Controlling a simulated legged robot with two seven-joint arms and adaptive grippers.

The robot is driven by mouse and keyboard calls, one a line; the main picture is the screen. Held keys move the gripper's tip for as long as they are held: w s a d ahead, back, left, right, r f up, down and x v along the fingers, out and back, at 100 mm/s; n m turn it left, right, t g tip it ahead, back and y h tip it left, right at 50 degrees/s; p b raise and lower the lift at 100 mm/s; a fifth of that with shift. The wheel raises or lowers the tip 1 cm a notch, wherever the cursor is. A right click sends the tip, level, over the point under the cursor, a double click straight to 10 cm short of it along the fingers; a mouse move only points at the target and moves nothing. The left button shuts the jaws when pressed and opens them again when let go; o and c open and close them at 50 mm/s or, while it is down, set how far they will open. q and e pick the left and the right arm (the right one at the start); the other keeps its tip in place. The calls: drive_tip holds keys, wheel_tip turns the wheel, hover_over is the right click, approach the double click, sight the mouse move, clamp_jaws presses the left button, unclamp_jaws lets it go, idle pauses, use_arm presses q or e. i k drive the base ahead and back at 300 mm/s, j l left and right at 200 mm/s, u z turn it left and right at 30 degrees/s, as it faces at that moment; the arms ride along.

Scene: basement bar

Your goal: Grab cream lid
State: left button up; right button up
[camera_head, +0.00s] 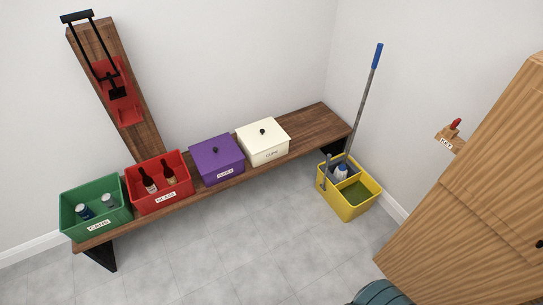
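The cream lid (263,135) is a pale square lid with a small dark knob on top. It sits on the cream box (268,155), which has a label on its front. The box stands on the wooden bench (317,125), to the right of the purple lidded box (217,160) and apart from the wall corner. Neither of my grippers shows in the head view, so I cannot see whether they are open or shut.
On the bench's left stand a green bin (67,203) with cans and a red bin (160,206) with bottles. A yellow mop bucket (349,211) stands on the floor at the bench's right end. A wooden cabinet (480,200) fills the right.

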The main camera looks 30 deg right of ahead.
sight(260, 136)
drive_tip(key=z, duration=0.55)
drive_tip(key=i+j+z, duration=0.1)
drive_tip(key=i+z, duration=0.2)
drive_tip(key=z, duration=0.2)
drive_tip(key=i+j+z, duration=0.2)
drive_tip(key=z, duration=0.3)
drive_tip(key=i+j+z, duration=0.25)
drive_tip(key=z, duration=0.25)
